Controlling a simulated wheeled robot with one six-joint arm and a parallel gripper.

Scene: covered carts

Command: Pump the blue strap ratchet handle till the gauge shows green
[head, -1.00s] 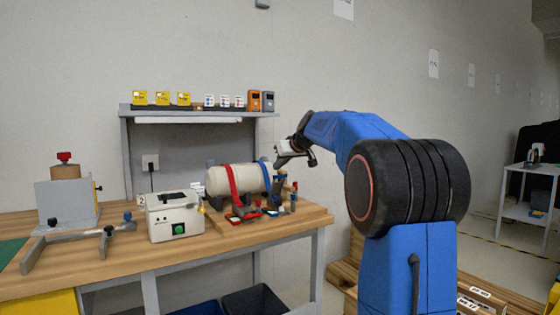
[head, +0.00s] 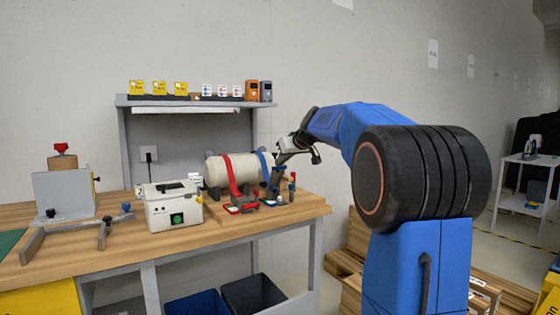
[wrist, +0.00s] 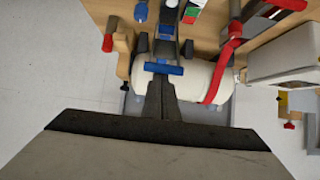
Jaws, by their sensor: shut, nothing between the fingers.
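A cream cylinder (head: 235,168) lies on the wooden bench with a red strap (head: 230,172) and a blue strap (head: 264,164) around it. In the wrist view the blue ratchet handle (wrist: 164,69) is a short blue crossbar in front of my fingertips. My gripper (wrist: 159,84) is shut and empty, its tips at or just above this bar; I cannot tell if they touch. In the head view my gripper (head: 275,174) is at the right end of the cylinder. A small panel with green (wrist: 192,13) shows beyond the handle, partly cut off; no gauge reading is legible.
The red strap's ratchet (wrist: 229,46) is close on the right. A post with a red knob (wrist: 108,42) stands to the left. A white box with a green button (head: 173,206) is left of the cylinder. A shelf (head: 195,101) is behind.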

